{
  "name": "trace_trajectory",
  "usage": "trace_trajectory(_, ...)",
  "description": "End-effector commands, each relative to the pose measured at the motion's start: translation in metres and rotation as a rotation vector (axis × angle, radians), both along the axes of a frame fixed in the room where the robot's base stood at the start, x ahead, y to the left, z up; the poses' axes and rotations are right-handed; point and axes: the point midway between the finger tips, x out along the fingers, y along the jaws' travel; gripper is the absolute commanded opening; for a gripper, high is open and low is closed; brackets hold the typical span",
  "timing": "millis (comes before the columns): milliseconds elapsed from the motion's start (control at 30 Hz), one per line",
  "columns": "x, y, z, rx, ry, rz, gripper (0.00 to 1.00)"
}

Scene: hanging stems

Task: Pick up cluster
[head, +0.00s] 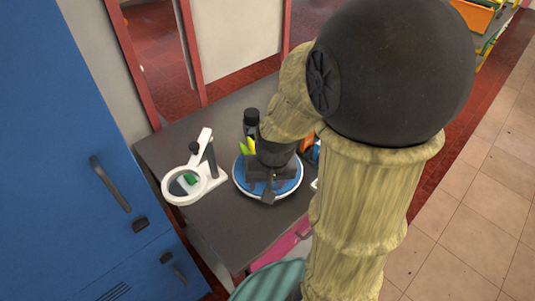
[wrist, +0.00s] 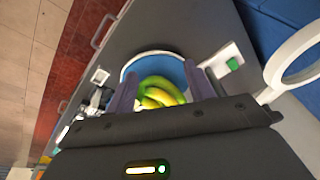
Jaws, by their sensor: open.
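The cluster is a yellow-green bunch of bananas (wrist: 160,92) in the wrist view, lying on a blue plate with a white rim (wrist: 150,57). In the head view only yellow-green tips of the bunch (head: 246,146) show; my gripper and arm hide the rest. The plate (head: 238,178) rests on the dark counter. My gripper (wrist: 160,78) is open, with one finger on each side of the bunch in the wrist view. In the head view my gripper (head: 270,187) is over the plate. I cannot tell whether the fingers touch the bananas.
A white stand with a ring lens (head: 168,195) is left of the plate, with a small green item (head: 190,179) seen through or beside the ring. A dark bottle (head: 251,122) stands behind the plate. A blue cabinet (head: 60,130) borders the left. The counter's front left (head: 215,225) is clear.

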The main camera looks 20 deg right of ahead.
Motion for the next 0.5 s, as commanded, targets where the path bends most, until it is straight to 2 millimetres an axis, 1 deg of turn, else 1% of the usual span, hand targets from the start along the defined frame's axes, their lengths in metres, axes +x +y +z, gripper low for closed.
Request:
trace_trajectory(33, 0.009, -0.013, 0.021, 0.030, 0.011, -0.106, 0.53)
trace_trajectory(167, 0.033, -0.050, 0.049, 0.126, 0.028, -0.419, 0.53)
trace_trajectory(200, 0.040, -0.064, 0.056, 0.156, 0.030, -0.515, 0.53)
trace_trajectory(300, 0.055, -0.094, 0.072, 0.221, 0.028, -0.728, 0.53)
trace_trajectory(400, 0.064, -0.117, 0.081, 0.267, 0.018, -0.871, 0.53)
trace_trajectory(500, 0.069, -0.128, 0.082, 0.290, 0.011, -0.941, 0.53)
